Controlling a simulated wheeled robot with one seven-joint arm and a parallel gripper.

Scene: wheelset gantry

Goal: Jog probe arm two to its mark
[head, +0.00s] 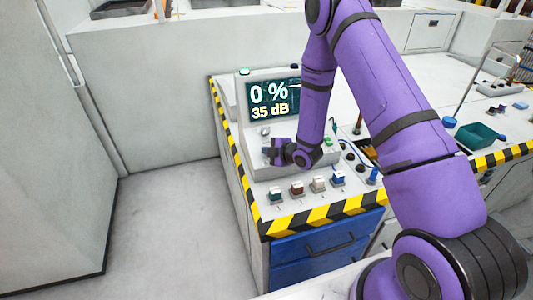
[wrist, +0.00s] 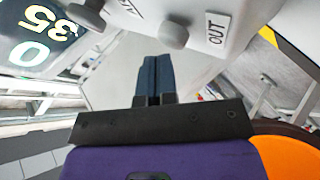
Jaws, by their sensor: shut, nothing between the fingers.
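My gripper (head: 270,147) is at the left part of the console (head: 262,171), below the display (head: 272,99), which reads 0 % and 35 dB. In the wrist view my gripper (wrist: 153,62) has its dark fingers together and empty. A grey knob (wrist: 173,36) lies just beyond the fingertips, next to a label (wrist: 216,28) reading OUT. A gap or contact between fingers and knob cannot be told. A round grey knob also shows in the head view (head: 265,131). The probe arms cannot be made out.
A green tray (head: 481,135) stands on the bench at right. Striped edging (head: 318,215) borders the bench. Clear floor (head: 170,220) lies at left.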

